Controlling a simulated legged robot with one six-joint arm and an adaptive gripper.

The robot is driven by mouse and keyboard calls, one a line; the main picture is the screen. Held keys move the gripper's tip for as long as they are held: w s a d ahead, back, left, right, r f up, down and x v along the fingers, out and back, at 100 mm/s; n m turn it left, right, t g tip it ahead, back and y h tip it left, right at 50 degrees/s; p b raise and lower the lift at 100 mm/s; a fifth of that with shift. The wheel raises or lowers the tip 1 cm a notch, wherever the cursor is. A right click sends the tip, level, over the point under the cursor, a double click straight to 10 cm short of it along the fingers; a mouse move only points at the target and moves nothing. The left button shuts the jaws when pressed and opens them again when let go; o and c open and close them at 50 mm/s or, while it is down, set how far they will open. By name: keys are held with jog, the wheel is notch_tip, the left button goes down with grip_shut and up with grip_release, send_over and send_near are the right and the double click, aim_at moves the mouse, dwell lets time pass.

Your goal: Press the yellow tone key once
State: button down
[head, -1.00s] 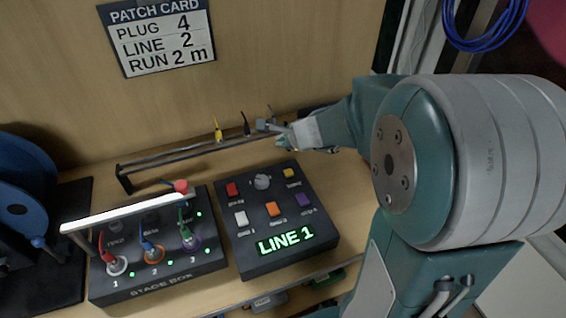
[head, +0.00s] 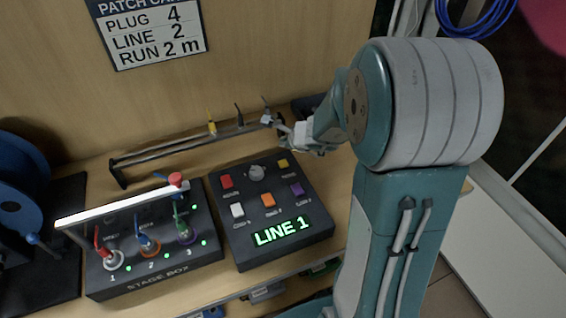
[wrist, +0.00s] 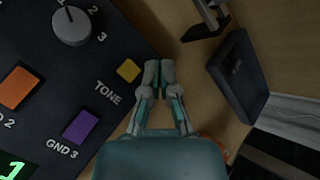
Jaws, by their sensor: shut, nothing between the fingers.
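The yellow tone key (head: 283,163) sits at the far right corner of the dark control box (head: 244,187). In the wrist view the yellow key (wrist: 128,70) has the label TONE below it. My gripper (wrist: 160,66) is shut and empty, its fingertips just right of the key in that view. I cannot tell its height above the box. In the head view my gripper (head: 291,143) shows behind and slightly right of the key.
The box also has red, white, orange and purple (head: 297,188) keys, a grey knob (head: 257,172) and a lit LINE 1 display (head: 281,231). A stage box (head: 155,270) with plugged cables stands left. A rail (head: 190,146) with hanging plugs runs behind. A dark tray (wrist: 240,75) lies right of my fingers.

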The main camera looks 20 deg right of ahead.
aim_at(285, 164)
jog(key=shift+f, duration=2.9)
jog(key=shift+f, duration=0.3)
jog(key=shift+f, duration=0.45)
jog(key=shift+r, duration=0.9)
jog(key=shift+r, duration=2.5)
